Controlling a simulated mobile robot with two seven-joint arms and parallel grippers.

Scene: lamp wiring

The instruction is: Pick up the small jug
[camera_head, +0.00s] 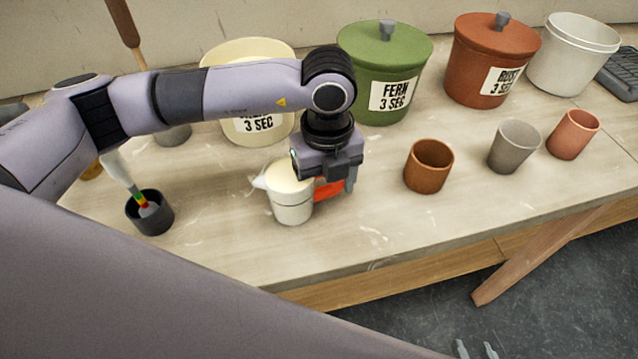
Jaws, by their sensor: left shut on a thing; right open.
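The small jug (291,208) is cream-white, with a spout pointing left and pale cream contents or a pale inside showing at its top. It is upright near the table's front edge. I cannot tell whether its base touches the table. My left gripper (328,188) comes down from above at the jug's right side and is shut on it. A red part shows between the gripper and the jug; the exact grip is hidden by the gripper. My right gripper (476,350) is open and empty at the bottom edge of the view, low in front of the table.
A dark cup (150,222) with a striped stick stands left. Brown (428,178), grey (513,150) and pink (575,138) cups stand right. Behind are cream (250,48), green (385,60) and rust (490,65) labelled pots and a white bucket (570,60). The table front between jug and brown cup is clear.

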